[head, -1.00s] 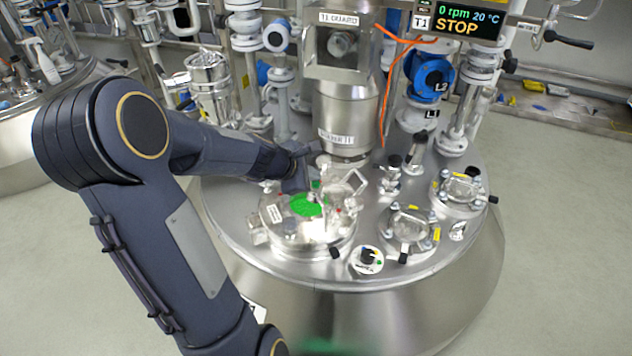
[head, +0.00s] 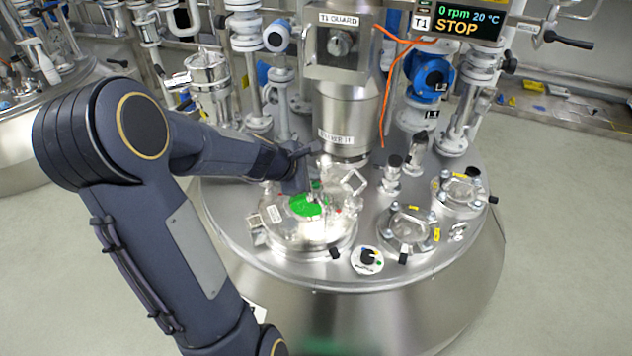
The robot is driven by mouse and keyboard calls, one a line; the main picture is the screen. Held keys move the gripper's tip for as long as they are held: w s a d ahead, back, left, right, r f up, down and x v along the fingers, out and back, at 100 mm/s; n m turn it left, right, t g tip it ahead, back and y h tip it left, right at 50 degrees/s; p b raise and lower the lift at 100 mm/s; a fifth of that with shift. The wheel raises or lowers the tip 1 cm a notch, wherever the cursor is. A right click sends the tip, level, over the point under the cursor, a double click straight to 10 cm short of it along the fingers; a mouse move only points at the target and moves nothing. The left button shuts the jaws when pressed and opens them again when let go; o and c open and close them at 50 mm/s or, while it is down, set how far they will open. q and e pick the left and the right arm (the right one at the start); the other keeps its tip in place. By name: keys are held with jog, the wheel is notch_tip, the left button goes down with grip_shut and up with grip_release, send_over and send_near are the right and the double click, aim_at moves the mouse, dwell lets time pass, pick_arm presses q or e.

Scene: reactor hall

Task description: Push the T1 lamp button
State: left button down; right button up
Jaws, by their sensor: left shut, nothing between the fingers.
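The T1 reactor's steel lid (head: 440,258) fills the middle, under the display (head: 458,22) that reads T1 and STOP. A small round white control (head: 367,261) with a dark knob and a small green mark is near the lid's front edge. I cannot tell for certain which part is the lamp button. My left gripper (head: 312,190) points down over the brightly lit round port (head: 305,238) on the lid's left side. It is shut and empty, and I cannot tell whether it touches the port. A green patch (head: 306,206) shows just below it. My right gripper is not in view.
Two smaller glass ports, one nearer (head: 408,232) and one farther (head: 462,190), are on the lid's right. The central steel column (head: 344,110) and an orange cable (head: 386,95) rise behind the gripper. Open floor (head: 560,220) lies to the right.

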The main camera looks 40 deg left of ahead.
pick_arm(q)
jog(key=shift+f, duration=0.15)
dwell(0.3)
jog(key=shift+f+b, duration=0.35)
jog(key=shift+b, duration=0.15)
jog(key=shift+r, duration=0.1)
jog(key=shift+r+p, duration=0.35)
jog(key=shift+p, duration=0.15)
notch_tip(320, 180, up, 6)
jog(key=p, duration=0.5)
jog(key=shift+p, duration=0.4)
